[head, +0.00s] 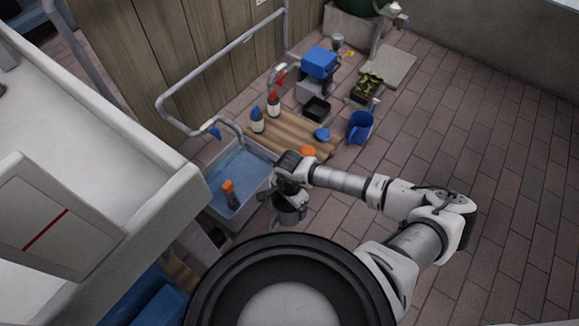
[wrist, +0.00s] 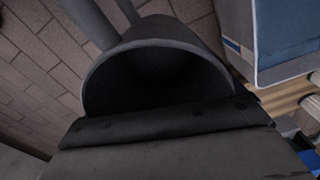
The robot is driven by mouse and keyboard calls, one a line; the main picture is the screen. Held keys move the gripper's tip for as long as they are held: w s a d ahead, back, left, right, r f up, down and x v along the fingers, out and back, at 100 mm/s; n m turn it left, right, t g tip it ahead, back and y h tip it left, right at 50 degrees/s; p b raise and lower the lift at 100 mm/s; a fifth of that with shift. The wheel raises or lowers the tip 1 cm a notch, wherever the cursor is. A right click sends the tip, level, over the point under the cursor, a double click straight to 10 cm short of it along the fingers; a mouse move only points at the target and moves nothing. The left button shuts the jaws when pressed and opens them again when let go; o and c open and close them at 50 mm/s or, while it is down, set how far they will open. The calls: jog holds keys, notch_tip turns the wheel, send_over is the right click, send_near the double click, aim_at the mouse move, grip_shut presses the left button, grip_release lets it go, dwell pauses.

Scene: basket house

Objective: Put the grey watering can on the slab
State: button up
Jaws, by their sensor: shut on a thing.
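The grey watering can (wrist: 165,75) fills the middle of the wrist view, its dark round mouth facing the camera. My gripper (head: 290,192) is shut on it. In the head view the can (head: 291,212) hangs below my gripper, partly hidden by it, just right of the water basin. A flat, pale grey slab (head: 390,66) lies on the paving at the back, far from my gripper. Its top looks bare.
A basin of water (head: 241,165) with an orange-topped bottle stands left of my gripper. A wooden pallet (head: 290,132) beyond carries bottles and lids. A blue jug (head: 360,127), a planter (head: 367,87) and a black tray (head: 317,108) stand towards the slab. Paving at right is clear.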

jog(key=w+r+n, duration=0.7)
jog(key=w+n, duration=0.1)
jog(key=n, duration=0.1)
notch_tip(320, 180, up, 9)
jog(key=s+n+p, duration=0.1)
jog(key=s+p, duration=0.1)
jog(key=p, duration=1.6)
jog(key=shift+a, duration=0.2)
jog(key=shift+s+f, duration=0.1)
jog(key=shift+f, duration=0.1)
jog(key=s+f+m+b, duration=0.1)
jog(key=f+m+b, duration=0.2)
jog(key=f+b, duration=0.2)
jog(key=s+f+m+b, duration=0.2)
jog(key=f+m+b, duration=0.1)
jog(key=b, duration=0.3)
jog(key=s+f+m+b, duration=0.2)
jog(key=f+m+b, duration=0.1)
jog(key=f+b, duration=0.3)
jog(key=shift+s+d+f, duration=0.1)
jog(key=shift+d+f, duration=0.05)
jog(key=shift+f, duration=0.15)
jog(key=shift+s+f+m+b, duration=0.3)
jog(key=shift+f+m+b, duration=0.15)
jog(key=shift+m+b, duration=0.1)
